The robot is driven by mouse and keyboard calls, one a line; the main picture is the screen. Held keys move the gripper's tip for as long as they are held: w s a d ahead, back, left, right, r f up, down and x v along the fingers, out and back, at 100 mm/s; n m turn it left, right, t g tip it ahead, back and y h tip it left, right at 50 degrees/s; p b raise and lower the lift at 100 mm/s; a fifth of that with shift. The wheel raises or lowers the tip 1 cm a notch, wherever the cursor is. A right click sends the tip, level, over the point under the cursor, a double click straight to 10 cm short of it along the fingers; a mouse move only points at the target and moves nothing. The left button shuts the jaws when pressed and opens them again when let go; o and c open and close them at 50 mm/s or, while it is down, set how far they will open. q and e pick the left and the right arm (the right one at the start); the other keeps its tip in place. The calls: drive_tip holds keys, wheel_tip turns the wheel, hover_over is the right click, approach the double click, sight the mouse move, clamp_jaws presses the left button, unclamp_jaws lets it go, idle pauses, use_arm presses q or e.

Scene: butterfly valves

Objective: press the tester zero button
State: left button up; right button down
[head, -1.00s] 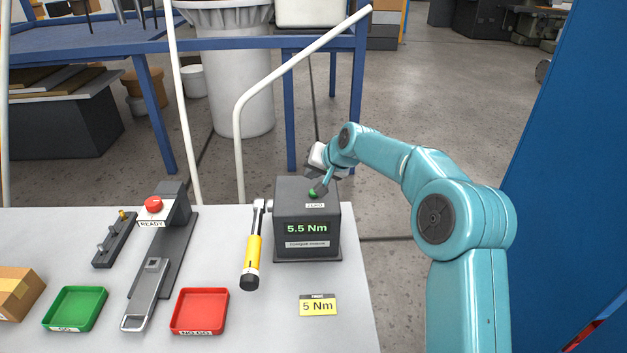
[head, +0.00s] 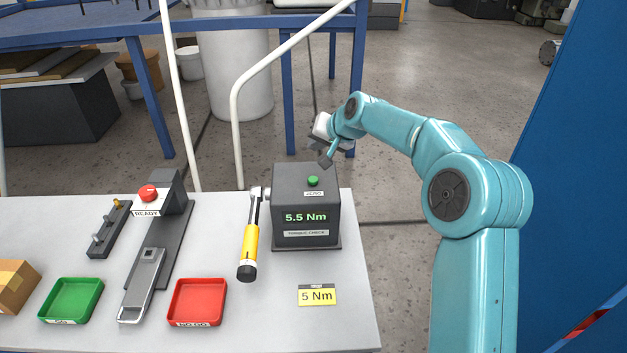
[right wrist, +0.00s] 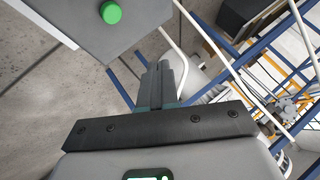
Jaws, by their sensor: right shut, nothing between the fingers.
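The torque tester (head: 307,232) is a dark grey box on the right part of the table, and its display reads 5.5 Nm. Its green zero button (head: 313,181) sits on the top face above a ZERO label and is uncovered. The button also shows in the right wrist view (right wrist: 111,12) at the top, on the tester's top face (right wrist: 150,20). My right gripper (head: 324,161) is shut and empty, just above and behind the button, apart from it. Its closed fingers (right wrist: 163,85) show in the right wrist view. My left gripper is not in view.
A yellow-handled torque wrench (head: 249,245) is against the tester's left side. A yellow 5 Nm card (head: 317,295) lies in front. Red (head: 198,302) and green (head: 71,300) trays and a fixture with a red READY button (head: 148,193) are further left. A white post (head: 237,130) rises behind the tester.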

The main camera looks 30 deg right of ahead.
sight(316, 180)
wheel_tip(316, 180, down, 8)
drive_tip(key=b, duration=0.5)
drive_tip(key=shift+w+r, duration=0.1)
drive_tip(key=shift+r, duration=0.15)
drive_tip(key=shift+w+a+f+b, duration=0.1)
drive_tip(key=shift+f+b, duration=0.05)
drive_tip(key=shift+b, duration=0.2)
drive_tip(key=shift+s, duration=0.2)
drive_tip(key=shift+w, duration=0.15)
drive_tip(key=shift+f, duration=0.15)
idle(0.7)
